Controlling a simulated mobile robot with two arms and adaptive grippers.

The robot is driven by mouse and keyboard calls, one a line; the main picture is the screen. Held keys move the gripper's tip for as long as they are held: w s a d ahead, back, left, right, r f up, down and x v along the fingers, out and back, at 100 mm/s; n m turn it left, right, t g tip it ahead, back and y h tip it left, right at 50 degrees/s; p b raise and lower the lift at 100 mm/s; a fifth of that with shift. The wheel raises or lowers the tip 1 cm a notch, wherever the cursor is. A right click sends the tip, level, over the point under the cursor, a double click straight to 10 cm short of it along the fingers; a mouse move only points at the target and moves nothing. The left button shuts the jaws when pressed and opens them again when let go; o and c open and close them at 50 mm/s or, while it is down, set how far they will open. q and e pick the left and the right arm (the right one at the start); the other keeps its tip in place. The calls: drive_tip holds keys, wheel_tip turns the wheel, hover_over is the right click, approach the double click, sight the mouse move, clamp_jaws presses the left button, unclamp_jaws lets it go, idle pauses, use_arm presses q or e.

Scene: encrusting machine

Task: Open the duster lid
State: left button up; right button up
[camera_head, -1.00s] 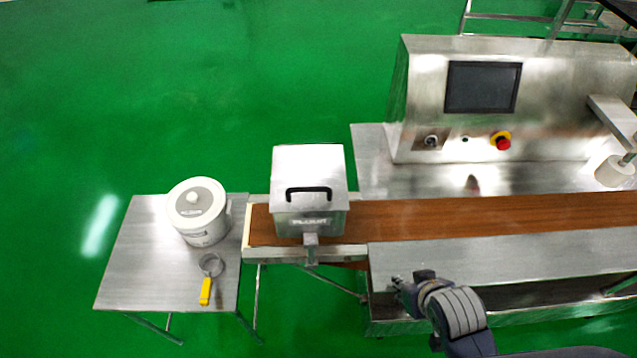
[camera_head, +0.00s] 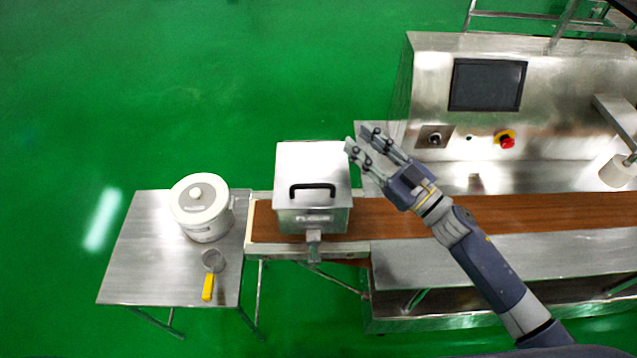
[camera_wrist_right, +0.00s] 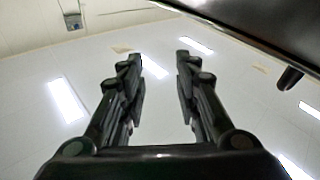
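The duster (camera_head: 335,220) is a square metal box over the left end of the brown conveyor. Its metal lid (camera_head: 312,162) is shut and has a black bar handle (camera_head: 312,190) near the front edge. My right gripper (camera_head: 357,138) is to the right of the lid, near its back right corner in the picture, with its fingers spread and empty. In the right wrist view my right gripper (camera_wrist_right: 156,62) also shows open, with nothing between its fingers. My left gripper is not in view.
A steel side table (camera_head: 130,270) at the left bears a white lidded pot (camera_head: 205,222) and a yellow-handled sieve (camera_head: 209,285). The brown conveyor belt (camera_head: 500,213) runs right, in front of a steel machine (camera_head: 440,70) with a dark screen and red button.

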sight(324, 184)
drive_tip(key=s+d+f+n+g+y, duration=0.15)
drive_tip(key=s+n+g+y, duration=0.25)
drive_tip(key=s+n+g, duration=0.8)
drive_tip(key=w+a+m+g+p, duration=0.1)
drive_tip(key=a, duration=0.2)
drive_tip(key=w+a+p, duration=0.1)
drive_tip(key=a, duration=0.2)
drive_tip(key=w+a+m+g+p, duration=0.1)
drive_tip(key=a, duration=0.3)
drive_tip(key=shift+w+f+m+g+p, duration=0.3)
drive_tip(key=shift+w+p, duration=0.05)
drive_tip(key=shift+a+f, duration=0.1)
drive_tip(key=shift+a, duration=0.35)
clamp_jaws()
